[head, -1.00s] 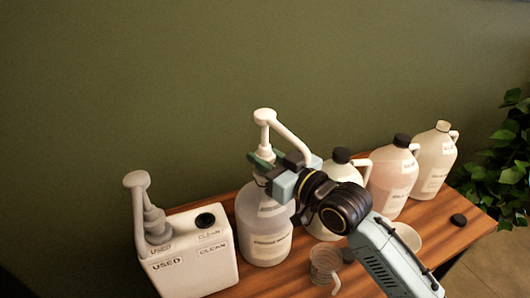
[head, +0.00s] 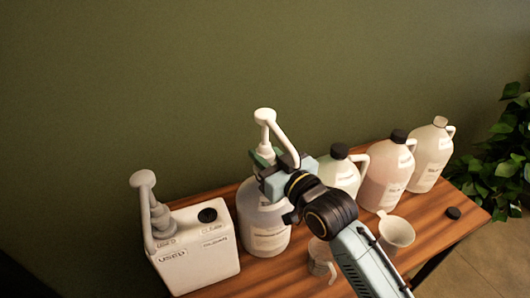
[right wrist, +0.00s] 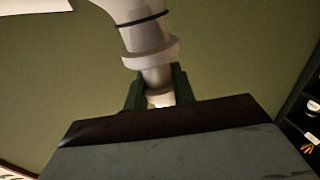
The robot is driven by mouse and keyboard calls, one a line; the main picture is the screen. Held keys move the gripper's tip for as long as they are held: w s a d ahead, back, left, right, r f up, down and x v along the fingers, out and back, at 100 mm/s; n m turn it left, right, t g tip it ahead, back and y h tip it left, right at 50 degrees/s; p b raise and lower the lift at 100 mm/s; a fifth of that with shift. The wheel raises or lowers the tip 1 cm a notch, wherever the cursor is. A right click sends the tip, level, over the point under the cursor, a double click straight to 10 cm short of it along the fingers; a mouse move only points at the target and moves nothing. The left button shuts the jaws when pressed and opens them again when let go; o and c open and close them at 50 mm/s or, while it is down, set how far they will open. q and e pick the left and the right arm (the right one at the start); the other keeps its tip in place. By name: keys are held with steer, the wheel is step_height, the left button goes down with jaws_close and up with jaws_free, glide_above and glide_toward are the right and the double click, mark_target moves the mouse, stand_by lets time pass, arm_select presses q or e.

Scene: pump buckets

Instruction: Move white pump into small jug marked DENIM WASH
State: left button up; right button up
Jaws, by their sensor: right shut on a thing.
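The white pump (head: 266,118) stands upright at the large translucent bottle (head: 270,232). It has a curved spout and also shows in the right wrist view (right wrist: 146,36). My right gripper (head: 262,157) is shut on the pump just below its collar, with a dark green finger on each side (right wrist: 158,88). The gripper hides the bottle's mouth, so I cannot tell whether the pump's tube is inside. Jugs with handles stand to the right: a pale one (head: 340,172), a pinkish one (head: 386,178) and a cream one (head: 434,155). Their labels are too small to read. My left gripper is out of view.
A white box marked USED and CLEAN (head: 205,258) stands at the left with a grey pump (head: 157,215) in its USED side. A clear measuring cup (head: 318,258), a white funnel (head: 398,232) and a loose black cap (head: 453,213) are on the wooden table (head: 440,232).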

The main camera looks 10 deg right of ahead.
steer(key=o, duration=1.1)
steer(key=shift+c, duration=0.2)
steer(key=shift+s+d+f, duration=0.1)
steer(key=shift+s+d, duration=0.1)
steer(key=shift+s, duration=0.3)
steer(key=v, duration=1.2)
steer(key=shift+b, duration=0.3)
steer(key=shift+s+d, duration=0.1)
steer(key=shift+p, duration=0.35)
